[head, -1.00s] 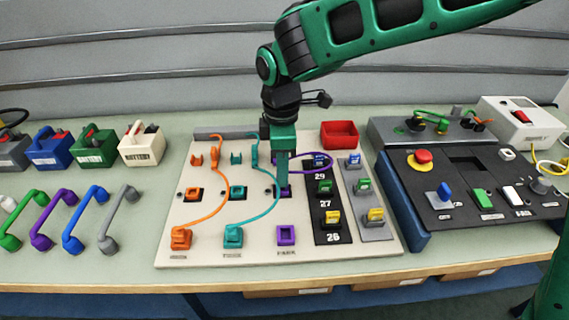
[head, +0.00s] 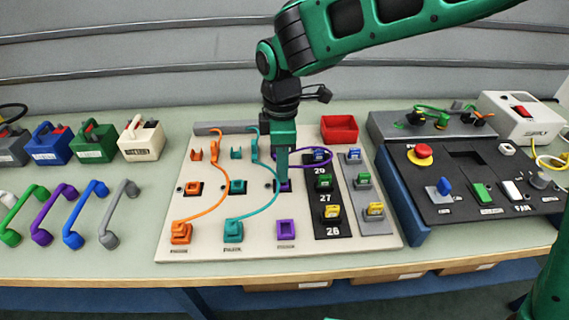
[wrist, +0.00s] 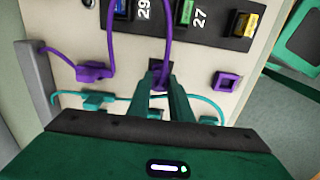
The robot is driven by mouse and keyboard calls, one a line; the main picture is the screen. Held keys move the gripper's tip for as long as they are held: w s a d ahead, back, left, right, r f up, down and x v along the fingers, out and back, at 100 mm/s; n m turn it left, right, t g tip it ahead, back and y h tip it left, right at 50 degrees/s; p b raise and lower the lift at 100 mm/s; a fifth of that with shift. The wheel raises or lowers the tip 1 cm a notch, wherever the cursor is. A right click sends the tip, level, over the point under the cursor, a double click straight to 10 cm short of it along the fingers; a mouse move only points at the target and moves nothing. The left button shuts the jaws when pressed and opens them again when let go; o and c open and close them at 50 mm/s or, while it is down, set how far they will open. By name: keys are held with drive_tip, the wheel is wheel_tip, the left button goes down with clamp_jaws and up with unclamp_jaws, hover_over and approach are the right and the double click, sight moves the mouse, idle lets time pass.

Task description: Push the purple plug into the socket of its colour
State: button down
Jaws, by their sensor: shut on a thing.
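My gripper (head: 283,178) points down, shut on the purple plug (wrist: 160,84), most of which its fingers hide. The fingertips are at the black-backed position in the middle row of the beige board (head: 207,240). I cannot tell how far the plug sits in it. A purple cable (head: 329,158) loops from the plug to a purple cable end (wrist: 93,72) at the board's back. The purple socket (head: 286,230), a square frame with nothing in it, is at the board's front. It also shows right of the fingers in the wrist view (wrist: 227,82).
An orange plug (head: 181,232) and a teal plug (head: 233,230) sit in the front row, their cables running back. Numbered black (head: 330,238) and grey strips with coloured switches stand on the right. A red bin (head: 340,130) is behind. A control panel (head: 470,210) is further right.

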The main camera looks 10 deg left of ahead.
drive_tip(key=shift+f, duration=0.95)
drive_tip(key=c, duration=1)
unclamp_jaws()
drive_tip(key=shift+c, duration=0.2)
drive_tip(key=shift+r, duration=4.25)
